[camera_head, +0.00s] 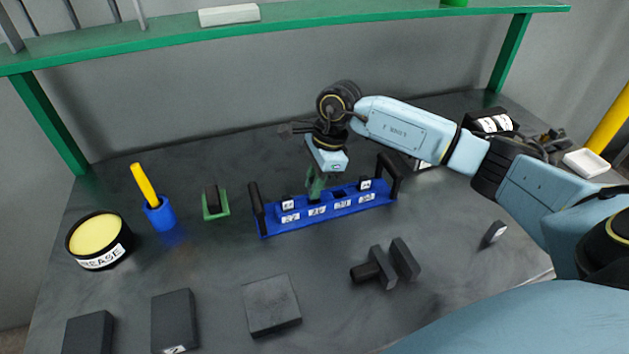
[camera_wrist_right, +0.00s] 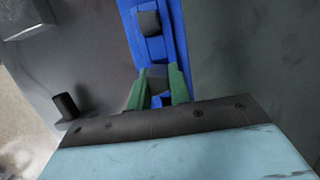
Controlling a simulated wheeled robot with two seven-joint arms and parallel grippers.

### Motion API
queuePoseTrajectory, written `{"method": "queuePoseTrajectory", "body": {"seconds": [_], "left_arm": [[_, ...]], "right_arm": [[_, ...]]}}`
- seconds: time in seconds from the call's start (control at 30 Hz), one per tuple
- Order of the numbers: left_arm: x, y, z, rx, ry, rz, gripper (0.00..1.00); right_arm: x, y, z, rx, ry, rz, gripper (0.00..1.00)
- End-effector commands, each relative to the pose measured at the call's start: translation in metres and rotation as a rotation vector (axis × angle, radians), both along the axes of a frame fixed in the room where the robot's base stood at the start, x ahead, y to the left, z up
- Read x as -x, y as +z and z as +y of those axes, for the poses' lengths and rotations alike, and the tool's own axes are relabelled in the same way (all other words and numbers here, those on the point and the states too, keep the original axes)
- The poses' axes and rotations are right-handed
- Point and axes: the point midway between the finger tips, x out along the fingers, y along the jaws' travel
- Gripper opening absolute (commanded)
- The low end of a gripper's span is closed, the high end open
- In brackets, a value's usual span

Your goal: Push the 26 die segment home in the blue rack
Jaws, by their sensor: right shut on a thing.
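The blue rack (camera_head: 330,208) stands mid-table with a black upright handle at each end and white number labels along its front. My right gripper (camera_head: 315,193) points down at the second position from the left, its green fingers low at the rack. In the right wrist view the gripper (camera_wrist_right: 158,88) is shut on a dark die segment (camera_wrist_right: 158,76), which sits at or in the blue rack. I cannot read its number or tell how deep it sits. Labelled dark segments stand in the rack at left (camera_head: 288,203) and right (camera_head: 365,185). My left gripper is not in view.
A grease tin (camera_head: 97,235), a blue cup (camera_head: 160,215) with a yellow stick and a green holder (camera_head: 215,205) stand to the left. Dark blocks (camera_head: 271,305) and a black two-plate piece (camera_head: 385,265) lie in front. A green shelf (camera_head: 300,25) spans the back.

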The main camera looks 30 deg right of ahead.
Motion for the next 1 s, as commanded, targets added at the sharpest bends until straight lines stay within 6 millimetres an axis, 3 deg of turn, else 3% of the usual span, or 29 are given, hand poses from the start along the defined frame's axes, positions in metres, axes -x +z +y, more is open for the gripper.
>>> {"method": "queuePoseTrajectory", "body": {"seconds": [1.0], "left_arm": [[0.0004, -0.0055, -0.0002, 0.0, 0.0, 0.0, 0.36]], "right_arm": [[-0.0002, 0.0, 0.0002, 0.0, 0.0, -0.001, 0.0]]}}
